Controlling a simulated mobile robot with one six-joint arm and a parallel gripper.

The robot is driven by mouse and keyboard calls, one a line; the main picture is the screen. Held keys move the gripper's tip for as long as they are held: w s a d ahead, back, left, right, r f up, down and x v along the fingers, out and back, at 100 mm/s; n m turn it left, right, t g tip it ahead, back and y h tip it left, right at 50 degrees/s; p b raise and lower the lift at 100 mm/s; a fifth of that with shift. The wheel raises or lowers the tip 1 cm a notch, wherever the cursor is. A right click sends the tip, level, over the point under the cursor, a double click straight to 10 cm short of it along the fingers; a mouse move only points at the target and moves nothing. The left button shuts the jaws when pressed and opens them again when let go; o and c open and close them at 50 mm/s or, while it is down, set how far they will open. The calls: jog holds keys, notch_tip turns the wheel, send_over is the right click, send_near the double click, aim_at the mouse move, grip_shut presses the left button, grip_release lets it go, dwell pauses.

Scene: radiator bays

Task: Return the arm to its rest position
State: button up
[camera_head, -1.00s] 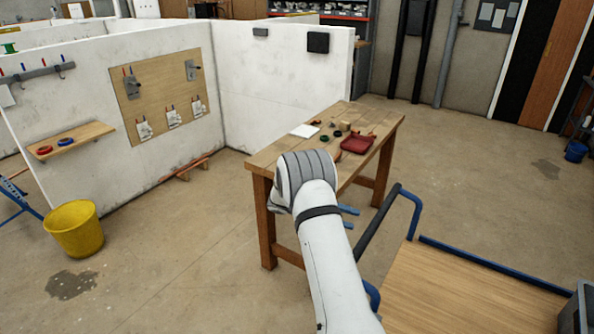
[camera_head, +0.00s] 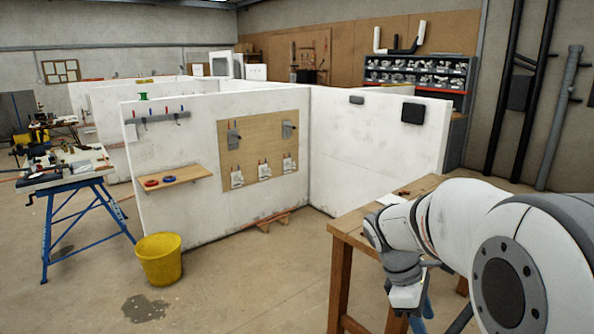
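My white and grey arm (camera_head: 455,215) comes in from the right edge and is folded in front of the wooden table (camera_head: 345,230). My gripper (camera_head: 422,312) hangs low at the end of the arm, pointing down, near the table's front side. No object shows in the gripper. Most of the tabletop is hidden behind my arm.
White partition walls (camera_head: 375,140) stand behind the table. A yellow bucket (camera_head: 159,262) and a blue trestle workbench (camera_head: 75,215) stand on the left. A wooden shelf (camera_head: 180,177) holds red and blue rings. The concrete floor (camera_head: 240,285) in the middle is clear.

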jog(key=s+a+r+m+t+y, duration=0.1)
jog(key=s+a+m+t+y, duration=0.4)
jog(key=s+a+m, duration=0.4)
jog(key=s+m, duration=0.3)
jog(key=shift+t+b, duration=0.3)
jog(key=shift+a, duration=0.1)
jog(key=shift+c, duration=1.2)
